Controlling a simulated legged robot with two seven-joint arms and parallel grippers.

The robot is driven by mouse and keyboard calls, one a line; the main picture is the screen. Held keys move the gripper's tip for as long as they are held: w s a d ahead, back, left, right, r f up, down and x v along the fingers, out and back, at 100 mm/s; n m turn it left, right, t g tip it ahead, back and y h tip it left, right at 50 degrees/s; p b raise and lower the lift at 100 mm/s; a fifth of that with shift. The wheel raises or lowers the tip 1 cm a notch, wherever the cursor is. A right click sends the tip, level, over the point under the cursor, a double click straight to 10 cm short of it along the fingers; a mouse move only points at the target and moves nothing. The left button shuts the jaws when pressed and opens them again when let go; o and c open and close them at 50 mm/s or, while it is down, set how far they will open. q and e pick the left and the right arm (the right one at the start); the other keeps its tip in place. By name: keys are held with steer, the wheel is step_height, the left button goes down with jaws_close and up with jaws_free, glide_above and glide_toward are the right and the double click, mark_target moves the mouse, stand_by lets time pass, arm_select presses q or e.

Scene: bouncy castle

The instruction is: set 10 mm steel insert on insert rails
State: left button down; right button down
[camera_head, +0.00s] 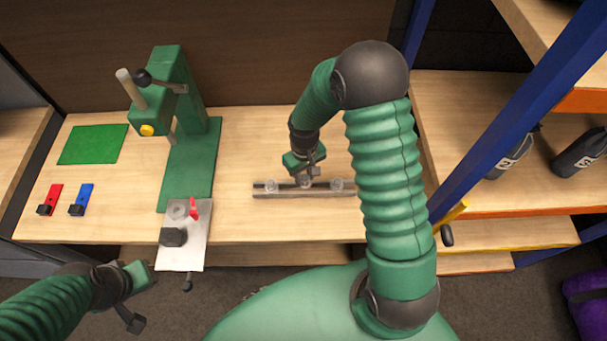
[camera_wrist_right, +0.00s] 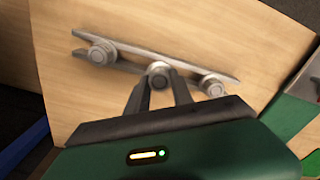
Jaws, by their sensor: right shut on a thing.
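The insert rails (camera_head: 285,190) are two parallel grey bars on the wooden bench, and they also show in the right wrist view (camera_wrist_right: 135,50). My right gripper (camera_head: 308,178) is over their middle, shut on a small round steel insert (camera_wrist_right: 158,69). The insert is at the rails; I cannot tell whether it rests on them. Two more steel inserts sit at the rails' ends, one at the left (camera_head: 271,186) and one at the right (camera_head: 337,184). No size marks can be read. My left gripper (camera_head: 133,300) hangs in front of the bench; its jaws are unclear.
A green press (camera_head: 190,150) stands left of the rails, with a metal plate (camera_head: 195,250) at its front. A green mat (camera_head: 93,144), a red tool (camera_head: 51,197) and a blue tool (camera_head: 83,197) lie farther left. A shelf with dark bottles (camera_head: 578,155) is at right.

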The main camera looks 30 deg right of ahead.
steer(key=shift+a, duration=0.25)
steer(key=shift+d, duration=0.1)
steer(key=shift+d+f, duration=0.2)
steer(key=shift+d, duration=0.05)
steer(key=shift+d+f, duration=0.1)
steer(key=shift+f, duration=0.2)
steer(key=shift+a, duration=0.2)
steer(key=shift+f+b, duration=0.35)
steer(key=shift+f, duration=0.1)
stand_by(0.4)
steer(key=shift+a+f, duration=0.1)
steer(key=shift+f, duration=0.05)
